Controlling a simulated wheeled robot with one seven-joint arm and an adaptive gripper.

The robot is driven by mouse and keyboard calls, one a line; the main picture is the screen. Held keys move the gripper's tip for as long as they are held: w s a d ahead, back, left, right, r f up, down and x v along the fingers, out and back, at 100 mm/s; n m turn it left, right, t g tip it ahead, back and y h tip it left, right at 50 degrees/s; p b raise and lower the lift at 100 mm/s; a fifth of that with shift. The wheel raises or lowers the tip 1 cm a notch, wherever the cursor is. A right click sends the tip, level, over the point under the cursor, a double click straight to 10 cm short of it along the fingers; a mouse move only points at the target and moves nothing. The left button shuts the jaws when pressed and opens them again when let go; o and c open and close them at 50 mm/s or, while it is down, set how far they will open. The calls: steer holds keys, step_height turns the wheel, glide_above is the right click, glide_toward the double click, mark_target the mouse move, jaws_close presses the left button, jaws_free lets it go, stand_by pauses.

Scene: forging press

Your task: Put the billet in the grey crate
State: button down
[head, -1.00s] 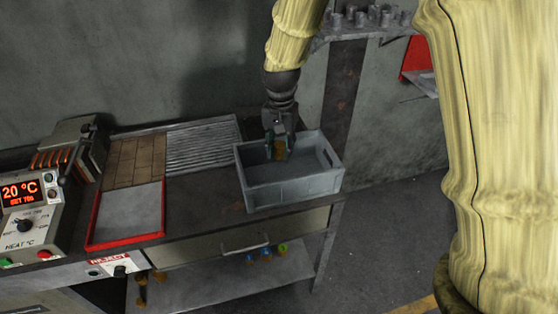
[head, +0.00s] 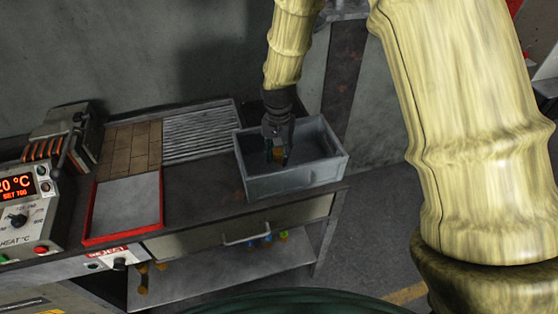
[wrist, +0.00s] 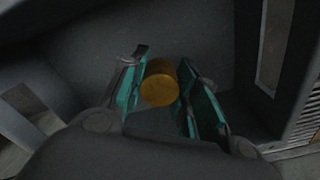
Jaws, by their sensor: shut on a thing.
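The billet is a short copper-orange cylinder (wrist: 160,82), held between the teal-lined fingers of my gripper (wrist: 162,95) in the wrist view. In the head view the billet (head: 278,154) shows as a small orange patch between the fingertips. The grey crate (head: 292,181) stands at the right end of the bench. My gripper (head: 277,156) points down inside the crate's opening, with its fingertips below the rim level as seen. Whether the billet touches the crate floor cannot be told. The crate looks otherwise empty where its inside shows.
A red-rimmed tray (head: 122,238) lies on the bench at left, with brown tiles (head: 130,148) and a ribbed metal rack (head: 200,130) behind it. A heater control box (head: 22,205) stands at far left. The bench between tray and crate is clear.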

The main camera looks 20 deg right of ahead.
mark_target(278, 162)
steer(key=shift+s+f, duration=0.1)
steer(key=shift+f, duration=0.1)
steer(key=f, duration=0.1)
steer(key=f+p, duration=0.1)
steer(key=f, duration=0.1)
steer(key=shift+w, duration=0.2)
steer(key=shift+f, duration=0.4)
steer(key=shift+f, duration=0.15)
steer(key=c, duration=1.1)
jaws_free()
steer(key=shift+r+b, duration=1.8)
steer(key=shift+r, duration=4.35)
